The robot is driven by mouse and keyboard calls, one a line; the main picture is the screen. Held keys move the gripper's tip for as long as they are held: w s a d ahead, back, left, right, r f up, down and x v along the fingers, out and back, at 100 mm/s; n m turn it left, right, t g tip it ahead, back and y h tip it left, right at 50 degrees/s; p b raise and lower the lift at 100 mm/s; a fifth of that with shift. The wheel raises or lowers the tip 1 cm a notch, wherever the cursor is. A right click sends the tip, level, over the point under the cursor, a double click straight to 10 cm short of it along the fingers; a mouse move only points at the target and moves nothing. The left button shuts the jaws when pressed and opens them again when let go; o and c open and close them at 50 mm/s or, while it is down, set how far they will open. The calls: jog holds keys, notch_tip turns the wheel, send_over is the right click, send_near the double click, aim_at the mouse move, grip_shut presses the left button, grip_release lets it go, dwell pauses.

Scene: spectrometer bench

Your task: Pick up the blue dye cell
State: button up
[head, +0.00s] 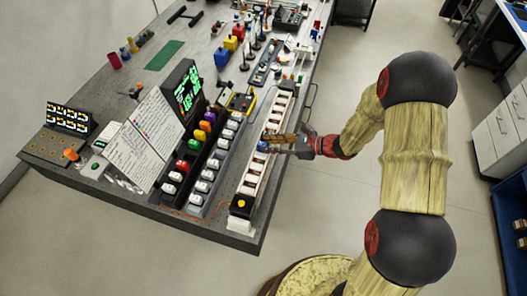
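My gripper (278,145) reaches in from the right over the long white rack (250,183) near the bench's right edge. A small blue piece (263,146), which looks like the blue dye cell, shows right at the fingertips. The fingers lie on either side of its right end or just beside it; I cannot tell whether they touch it. The view is too small to show how far the fingers are open. The lower part of the blue piece is hidden in or behind the rack.
Left of the rack stand rows of white-, green-, purple- and orange-topped cells (195,143).

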jog(key=shift+x, duration=1.4)
jog(key=shift+c, duration=1.4)
jog(key=c, duration=0.4)
